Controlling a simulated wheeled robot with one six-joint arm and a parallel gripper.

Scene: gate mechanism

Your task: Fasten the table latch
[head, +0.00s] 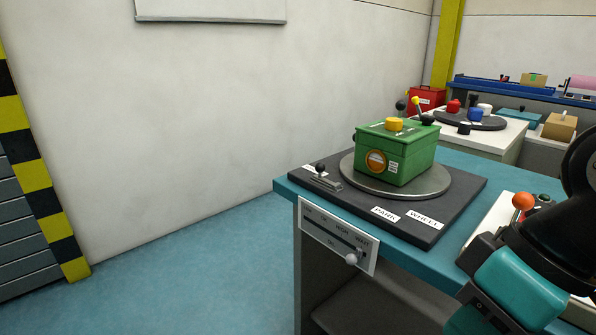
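A small metal latch with a black knob (322,175) sits on the left part of a dark base board (430,230). It is beside a round grey turntable (434,188), close to its rim. Whether the latch engages the turntable is too small to tell. A green box (410,158) with a yellow knob on top and an orange round emblem stands on the turntable. Part of my arm, teal and black, fills the lower right; my gripper's fingers are not in view.
The board lies on a blue-topped table (455,160). A slider panel (337,237) with a pale knob hangs on its front. White labels read PARK and WHEEL. An orange ball knob (522,201) stands at right, near my arm. Open floor (200,280) lies at left.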

